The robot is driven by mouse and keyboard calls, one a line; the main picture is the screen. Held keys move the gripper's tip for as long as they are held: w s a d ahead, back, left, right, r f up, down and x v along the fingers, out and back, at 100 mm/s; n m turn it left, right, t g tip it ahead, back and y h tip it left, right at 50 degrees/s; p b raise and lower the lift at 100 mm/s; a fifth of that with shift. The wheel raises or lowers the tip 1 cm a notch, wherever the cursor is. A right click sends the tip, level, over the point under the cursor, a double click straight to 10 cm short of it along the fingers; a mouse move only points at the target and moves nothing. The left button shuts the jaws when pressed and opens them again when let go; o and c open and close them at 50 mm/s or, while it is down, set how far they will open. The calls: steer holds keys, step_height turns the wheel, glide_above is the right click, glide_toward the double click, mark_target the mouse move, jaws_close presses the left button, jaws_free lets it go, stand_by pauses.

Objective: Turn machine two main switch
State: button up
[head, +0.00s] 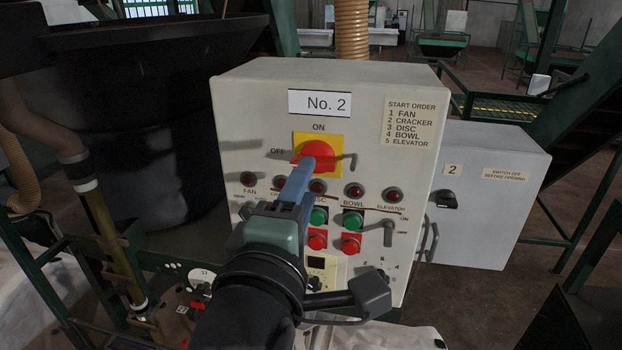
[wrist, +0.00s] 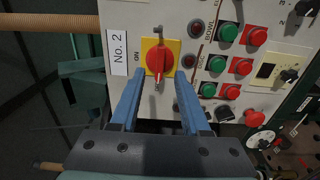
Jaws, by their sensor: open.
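The main switch (head: 314,150) is a red rotary knob on a yellow plate, under the "No. 2" label on the pale control box. In the wrist view the red knob (wrist: 160,58) has its handle lying towards the "OFF" mark, with "ON" a quarter turn away. My gripper (head: 307,172) is in front of the box, its blue fingers pointing at the switch and hiding its lower part. In the wrist view my gripper (wrist: 158,80) is open, with the knob just beyond and between the fingertips. Contact cannot be told.
Indicator lamps (head: 354,191) and green and red push buttons (head: 352,219) sit below the switch. A grey cabinet (head: 490,200) with a black switch stands to the right. A large dark vessel (head: 130,120) is at the left.

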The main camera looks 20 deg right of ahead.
steer(key=shift+x, duration=2.15)
steer(key=shift+c, duration=0.3)
jaws_close()
